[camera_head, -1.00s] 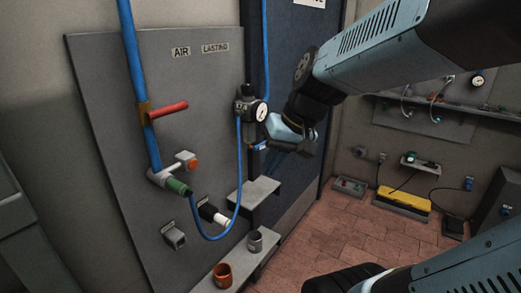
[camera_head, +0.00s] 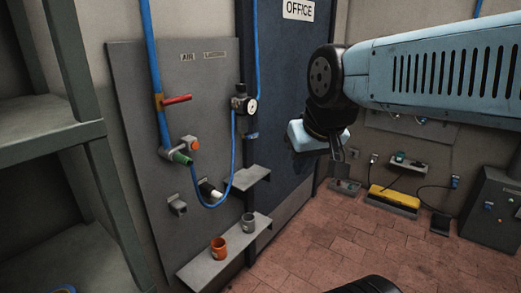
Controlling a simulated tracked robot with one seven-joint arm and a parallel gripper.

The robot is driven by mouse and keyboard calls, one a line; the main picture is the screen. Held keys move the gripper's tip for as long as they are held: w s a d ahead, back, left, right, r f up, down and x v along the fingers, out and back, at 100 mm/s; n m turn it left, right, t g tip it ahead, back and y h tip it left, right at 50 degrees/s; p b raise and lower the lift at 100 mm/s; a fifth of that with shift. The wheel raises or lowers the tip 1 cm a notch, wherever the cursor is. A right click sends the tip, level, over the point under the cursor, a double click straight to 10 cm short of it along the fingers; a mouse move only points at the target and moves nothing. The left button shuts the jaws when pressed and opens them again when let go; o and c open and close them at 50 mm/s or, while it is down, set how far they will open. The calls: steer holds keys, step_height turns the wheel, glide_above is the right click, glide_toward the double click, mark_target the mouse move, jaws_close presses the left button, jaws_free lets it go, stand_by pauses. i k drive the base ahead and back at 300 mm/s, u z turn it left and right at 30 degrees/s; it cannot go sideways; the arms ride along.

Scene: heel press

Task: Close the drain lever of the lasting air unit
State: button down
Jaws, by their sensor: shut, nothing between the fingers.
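The lasting air unit is a grey wall panel (camera_head: 126,95) labelled AIR and LASTING. A blue pipe (camera_head: 153,75) runs down it, with a red lever handle (camera_head: 178,98) sticking out to the right. A regulator with a round gauge (camera_head: 251,106) sits at the panel's right edge. A small blue part (camera_head: 251,135) shows below the gauge; I cannot tell whether it is the drain lever or how it is set. My gripper (camera_head: 339,172) is shut and empty, pointing down, to the right of the regulator and apart from it.
A small shelf (camera_head: 262,174) juts out below the regulator. A lower shelf (camera_head: 195,272) holds an orange cup (camera_head: 219,248) and a grey cup (camera_head: 249,222). A blue hose (camera_head: 232,165) loops across the panel. A grey rack (camera_head: 75,135) stands at left.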

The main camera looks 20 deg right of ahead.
mark_target(253, 136)
steer(key=z, duration=0.05)
steer(key=k, duration=0.35)
steer(key=z, duration=0.55)
steer(key=i, duration=1.15)
steer(key=u, duration=1.1)
steer(key=i, duration=0.5)
steer(key=z, duration=0.15)
steer(key=k, duration=0.45)
steer(key=u, duration=0.1)
